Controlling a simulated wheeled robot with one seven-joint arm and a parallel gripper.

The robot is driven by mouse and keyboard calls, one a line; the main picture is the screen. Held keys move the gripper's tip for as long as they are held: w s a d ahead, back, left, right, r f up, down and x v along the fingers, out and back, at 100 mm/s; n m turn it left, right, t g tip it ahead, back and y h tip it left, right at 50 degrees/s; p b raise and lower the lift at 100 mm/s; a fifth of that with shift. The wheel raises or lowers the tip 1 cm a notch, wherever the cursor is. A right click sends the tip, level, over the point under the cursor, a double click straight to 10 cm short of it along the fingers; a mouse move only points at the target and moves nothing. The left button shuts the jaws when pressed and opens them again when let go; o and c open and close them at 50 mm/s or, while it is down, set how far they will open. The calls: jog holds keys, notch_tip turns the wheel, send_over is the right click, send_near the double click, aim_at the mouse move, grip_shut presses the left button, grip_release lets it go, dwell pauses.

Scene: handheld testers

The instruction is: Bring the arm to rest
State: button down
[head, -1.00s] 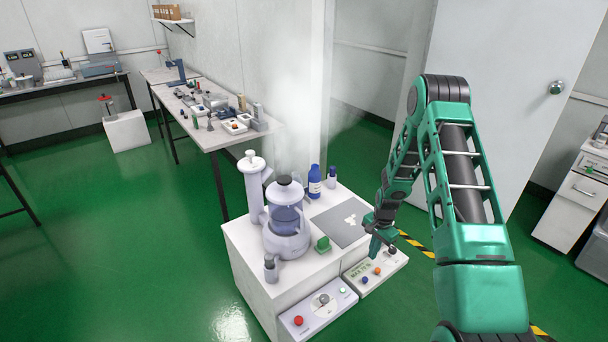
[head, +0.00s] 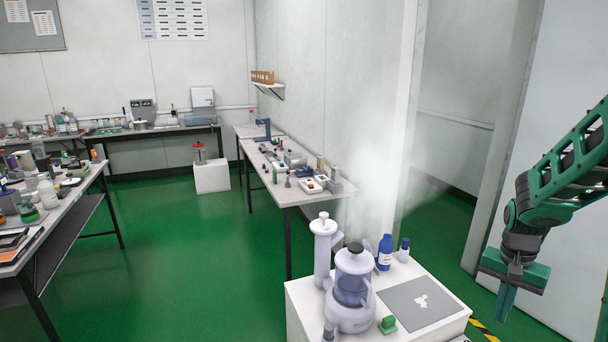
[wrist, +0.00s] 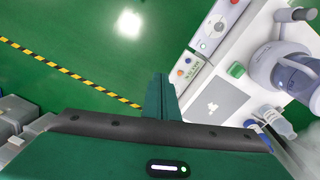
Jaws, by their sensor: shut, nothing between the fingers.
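My gripper (head: 507,300) hangs at the right side of the head view, pointing down, with its fingers together and nothing between them. It is in the air to the right of the white cabinet (head: 300,305). In the wrist view my gripper (wrist: 160,82) shows as closed green fingers, with the green floor and the cabinet's edge beyond. My green arm reaches in from the right edge of the head view.
On the cabinet stand a lidded humidifier-like vessel (head: 352,290), a white column (head: 322,250), a blue bottle (head: 384,252), a grey mat (head: 400,300) and a green block (head: 388,324). Benches (head: 330,193) with instruments stand behind and left. Yellow-black tape (wrist: 70,72) marks open floor.

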jog(key=s+a+r+n, duration=0.1)
jog(key=s+a+r, duration=0.1)
jog(key=s, duration=0.5)
jog(key=s+a+r+n, duration=0.1)
jog(key=s+a+r, duration=0.1)
jog(key=s+r, duration=0.3)
jog(key=s+a+r+n+y, duration=0.1)
jog(key=s+a+r, duration=0.2)
jog(key=s, duration=0.8)
jog(key=shift+r, duration=0.45)
jog(key=shift+w+f, duration=0.25)
jog(key=shift+w, duration=0.35)
